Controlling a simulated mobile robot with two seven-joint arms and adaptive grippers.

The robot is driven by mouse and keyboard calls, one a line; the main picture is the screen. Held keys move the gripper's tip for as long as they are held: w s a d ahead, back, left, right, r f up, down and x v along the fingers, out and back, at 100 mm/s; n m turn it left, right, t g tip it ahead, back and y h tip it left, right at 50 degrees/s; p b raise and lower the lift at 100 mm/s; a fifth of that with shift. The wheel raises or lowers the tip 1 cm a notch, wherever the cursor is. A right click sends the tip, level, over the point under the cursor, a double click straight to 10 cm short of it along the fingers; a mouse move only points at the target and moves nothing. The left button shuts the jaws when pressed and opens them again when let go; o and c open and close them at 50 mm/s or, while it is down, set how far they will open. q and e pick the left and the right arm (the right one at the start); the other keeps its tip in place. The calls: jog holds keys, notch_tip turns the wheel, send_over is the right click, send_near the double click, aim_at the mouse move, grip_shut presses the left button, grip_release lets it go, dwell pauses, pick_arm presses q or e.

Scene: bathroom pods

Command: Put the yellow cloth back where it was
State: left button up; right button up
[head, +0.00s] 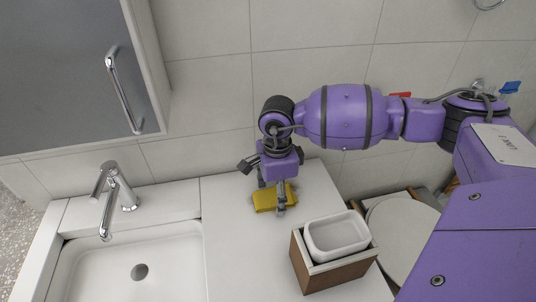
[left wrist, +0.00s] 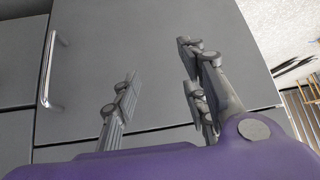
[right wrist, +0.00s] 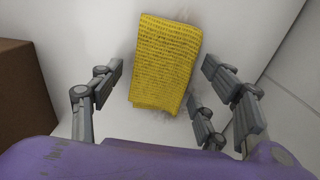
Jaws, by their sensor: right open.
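The yellow cloth (head: 266,201) lies folded on the white counter, near the wall and to the right of the sink. It also shows in the right wrist view (right wrist: 166,63), lying flat between and beyond the fingers. My right gripper (head: 272,196) is directly over the cloth, pointing down, with its fingers spread on either side. In the right wrist view the right gripper (right wrist: 165,95) is open, and no finger clearly touches the cloth. My left gripper (left wrist: 165,95) is open and empty, facing grey cabinet fronts. It is out of the head view.
A wooden box (head: 298,261) holding a white container (head: 336,235) stands on the counter right of the cloth. The sink (head: 90,270) and its chrome faucet (head: 112,200) are at left. A grey wall cabinet (head: 65,70) hangs above.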

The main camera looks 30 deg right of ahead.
aim_at(275, 194)
notch_tip(275, 194, up, 12)
jog(key=shift+r, duration=0.2)
dwell(0.6)
